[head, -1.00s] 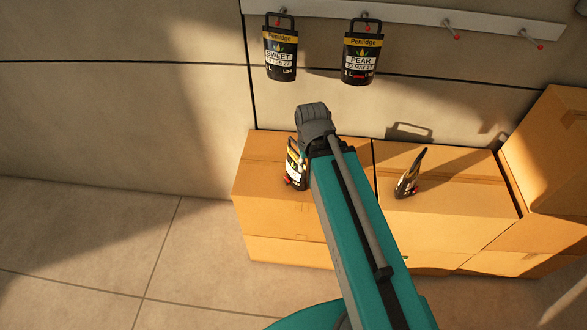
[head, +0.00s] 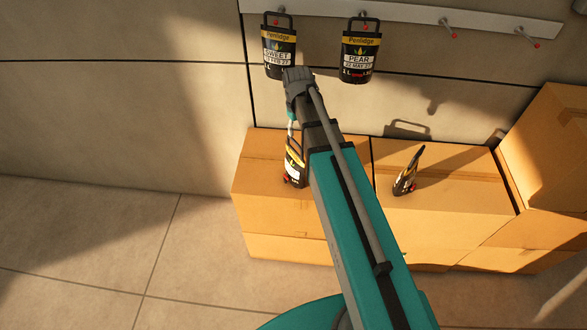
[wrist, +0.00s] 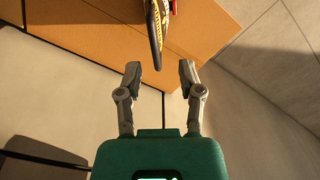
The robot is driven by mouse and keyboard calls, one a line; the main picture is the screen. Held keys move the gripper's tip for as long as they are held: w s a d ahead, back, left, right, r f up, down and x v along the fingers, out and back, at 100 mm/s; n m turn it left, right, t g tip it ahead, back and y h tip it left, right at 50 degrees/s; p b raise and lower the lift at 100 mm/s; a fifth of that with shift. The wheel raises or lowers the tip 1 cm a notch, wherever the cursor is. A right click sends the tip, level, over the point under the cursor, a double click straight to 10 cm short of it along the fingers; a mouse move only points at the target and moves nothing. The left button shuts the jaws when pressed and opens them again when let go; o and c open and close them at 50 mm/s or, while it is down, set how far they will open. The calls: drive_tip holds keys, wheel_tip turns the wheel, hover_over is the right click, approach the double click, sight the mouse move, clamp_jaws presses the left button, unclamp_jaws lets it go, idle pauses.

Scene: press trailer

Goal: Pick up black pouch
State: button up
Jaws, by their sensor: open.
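A black pouch (head: 293,165) with a yellow band and a handle stands on the left cardboard box. It is partly hidden by my arm. Its dark handle and patterned side show in the wrist view (wrist: 155,35). My gripper (wrist: 160,72) is open and empty, with its fingers apart just short of the handle. A similar pouch (head: 406,171) stands tilted on the right box. Two more black pouches hang from pegs on the wall: one marked SWEET (head: 279,47) and one marked PEAR (head: 361,52).
The cardboard boxes (head: 452,205) stand against the pale wall, with a taller box (head: 550,145) at the right. A white peg rail (head: 410,14) runs above and has empty pegs at its right. The floor (head: 90,255) at the left is clear.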

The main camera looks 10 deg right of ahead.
sight(295, 142)
drive_tip(key=w, duration=0.3)
drive_tip(key=shift+a+r+n, duration=0.1)
drive_tip(key=shift+n, duration=0.3)
drive_tip(key=shift+s, duration=0.1)
wheel_tip(295, 142, down, 9)
drive_tip(key=b, duration=0.8)
drive_tip(key=shift+r+b, duration=0.2)
drive_tip(key=shift+b, duration=0.1)
drive_tip(key=shift+f+b, duration=2.6)
clamp_jaws()
